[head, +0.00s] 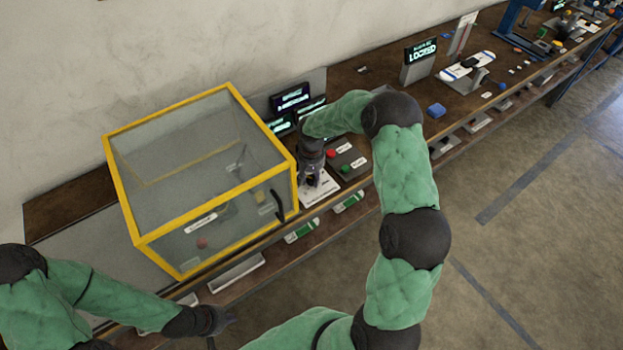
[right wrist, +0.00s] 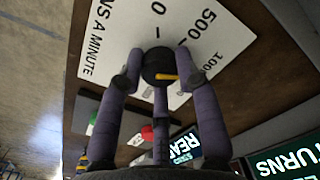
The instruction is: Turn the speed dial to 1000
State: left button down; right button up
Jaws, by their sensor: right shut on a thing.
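The speed dial (right wrist: 154,67) is a black round knob with an orange pointer, on a white scale plate (right wrist: 120,45) marked 0, 500 and 1000. In the right wrist view its pointer points right, roughly toward the 1000 side; a finger partly covers the scale there, so the exact mark cannot be read. My right gripper (right wrist: 160,85) is shut on the dial, its purple-grey fingers around the knob. In the head view, my right gripper (head: 312,178) is over the white plate (head: 318,193). My left gripper (head: 217,320) is low at the left, away from the dial; its fingers are unclear.
A yellow-framed clear box (head: 140,240) stands left of the dial. Dark displays (head: 290,97) stand behind it. A panel with red (head: 331,153) and green (head: 345,168) buttons is to the right. A LOCKED sign (head: 420,52) and a drone-like white board (head: 467,66) are farther along the bench.

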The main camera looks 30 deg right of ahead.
aim_at(311, 178)
dwell(0.5)
jog(key=o, duration=1.1)
jog(key=shift+w, duration=0.1)
jog(key=shift+o, duration=0.2)
notch_tip(311, 178, up, 12)
